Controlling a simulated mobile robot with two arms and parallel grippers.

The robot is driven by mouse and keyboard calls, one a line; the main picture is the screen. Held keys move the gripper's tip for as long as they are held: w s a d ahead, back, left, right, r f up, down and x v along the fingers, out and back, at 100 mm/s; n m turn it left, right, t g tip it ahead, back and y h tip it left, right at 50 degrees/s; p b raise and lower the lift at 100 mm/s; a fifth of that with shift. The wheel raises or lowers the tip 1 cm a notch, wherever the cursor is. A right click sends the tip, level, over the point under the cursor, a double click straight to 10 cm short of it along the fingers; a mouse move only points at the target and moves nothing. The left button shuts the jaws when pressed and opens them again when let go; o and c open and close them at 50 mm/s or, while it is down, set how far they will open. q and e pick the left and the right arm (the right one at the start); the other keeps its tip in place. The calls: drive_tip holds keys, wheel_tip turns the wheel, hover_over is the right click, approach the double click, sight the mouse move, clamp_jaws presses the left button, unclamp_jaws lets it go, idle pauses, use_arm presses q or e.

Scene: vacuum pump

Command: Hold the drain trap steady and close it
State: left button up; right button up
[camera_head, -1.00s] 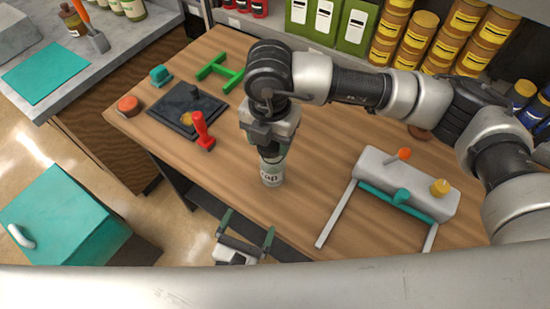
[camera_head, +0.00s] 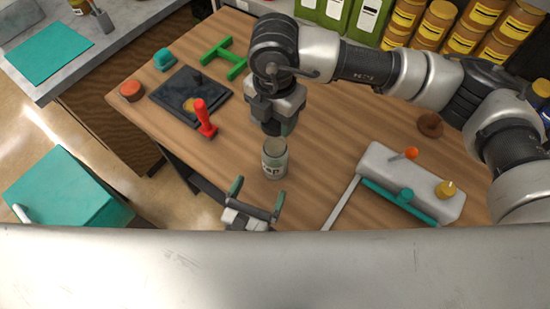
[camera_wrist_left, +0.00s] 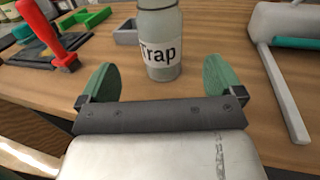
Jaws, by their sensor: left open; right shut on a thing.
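The drain trap (camera_head: 273,163), a grey-green jar labelled "Trap", stands upright on the wooden bench. It also shows in the left wrist view (camera_wrist_left: 160,25), its top cut off by the frame edge. My left gripper (camera_head: 257,196) is open and empty, just in front of the jar. In the left wrist view my gripper (camera_wrist_left: 160,82) has its green fingers spread, with the jar ahead between them, apart from both. My right gripper (camera_head: 277,127) points down over the jar's top, shut on a dark piece, seemingly the lid, mostly hidden by the fingers.
A red-handled tool (camera_head: 204,118) and a dark tray (camera_head: 190,95) lie left of the jar. A grey manifold (camera_head: 415,180) with coloured knobs stands at right. A green frame (camera_head: 224,57) lies behind.

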sight(270, 167)
use_arm(q)
drive_tip(key=x, duration=0.8)
drive_tip(key=shift+w+d, duration=0.15)
drive_tip(key=shift+w, duration=0.1)
drive_tip(key=shift+w+d, duration=0.2)
drive_tip(key=shift+w, duration=0.25)
drive_tip(key=shift+s, duration=0.1)
drive_tip(key=shift+c, duration=0.8)
drive_tip(key=c, duration=1.2)
use_arm(e)
drive_tip(key=shift+f, duration=2.5)
